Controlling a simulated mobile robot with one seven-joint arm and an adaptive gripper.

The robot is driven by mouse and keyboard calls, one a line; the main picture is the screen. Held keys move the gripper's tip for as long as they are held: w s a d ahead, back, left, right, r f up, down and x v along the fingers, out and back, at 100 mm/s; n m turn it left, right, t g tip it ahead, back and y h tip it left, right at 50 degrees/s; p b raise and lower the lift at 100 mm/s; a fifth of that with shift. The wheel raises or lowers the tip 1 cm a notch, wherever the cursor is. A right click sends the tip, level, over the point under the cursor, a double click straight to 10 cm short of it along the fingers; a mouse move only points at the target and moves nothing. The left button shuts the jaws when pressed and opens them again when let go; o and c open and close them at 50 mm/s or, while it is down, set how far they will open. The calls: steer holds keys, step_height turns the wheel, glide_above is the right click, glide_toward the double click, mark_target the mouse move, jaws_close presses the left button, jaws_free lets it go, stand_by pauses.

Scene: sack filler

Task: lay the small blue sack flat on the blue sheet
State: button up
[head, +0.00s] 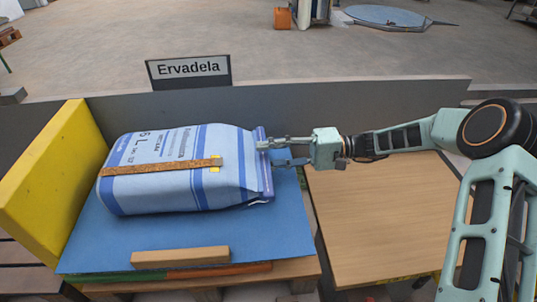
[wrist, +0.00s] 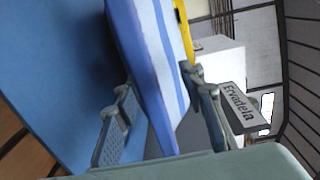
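The small blue sack (head: 185,172), pale blue with darker stripes and print, lies on its side over the blue sheet (head: 260,238) in the head view. A brown strap with a yellow patch crosses it. Its closed end points right, toward my gripper (head: 287,152). In the wrist view, my gripper (wrist: 163,120) is open, its two fingers on either side of the end of the sack (wrist: 152,65). A gap shows between the sack and the left finger. The blue sheet (wrist: 45,70) also shows at the left there. The sack's underside is hidden in the head view.
A yellow board (head: 60,180) stands at the sheet's left edge. A wooden bar (head: 180,256) lies on its front part. A grey wall with an "Ervadela" sign (head: 188,70) runs behind. A bare wooden table (head: 382,215) stands to the right, below my arm.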

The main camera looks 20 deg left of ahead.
steer(key=shift+f, duration=0.1)
steer(key=v, duration=1.2)
steer(key=shift+r, duration=0.2)
